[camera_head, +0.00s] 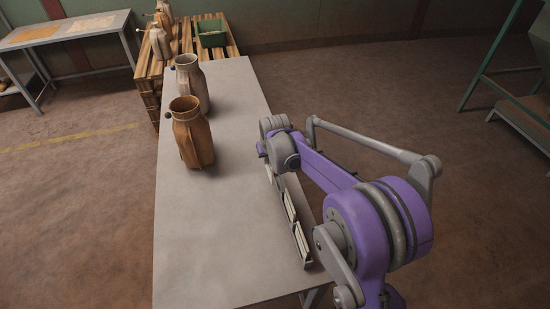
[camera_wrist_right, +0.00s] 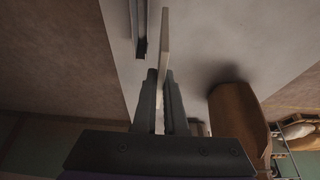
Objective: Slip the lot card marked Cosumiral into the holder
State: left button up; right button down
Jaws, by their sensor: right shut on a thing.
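My right gripper (camera_wrist_right: 162,78) is shut on a thin pale card (camera_wrist_right: 165,35), seen almost edge-on in the right wrist view. The card stands up between the fingers and sticks out past their tips; its marking cannot be read. A dark metal channel (camera_wrist_right: 139,28), which looks like a holder, is just left of the card, with a gap between them in the picture. In the head view, a row of holders with pale cards (camera_head: 299,240) runs along the table's right edge. My right arm hides the gripper's fingers and part of that row there. My left gripper is not in view.
On the grey table (camera_head: 210,235) stand a brown jug (camera_head: 191,134) and a greyer jug (camera_head: 190,82) behind it. A brown vessel (camera_wrist_right: 238,118) is right of the gripper in the wrist view. Behind is a pallet with a green crate (camera_head: 211,38). The table's near left is clear.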

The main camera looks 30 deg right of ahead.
jog(key=w+a, duration=0.1)
jog(key=a, duration=0.5)
jog(key=shift+w, duration=0.25)
dwell(2.2)
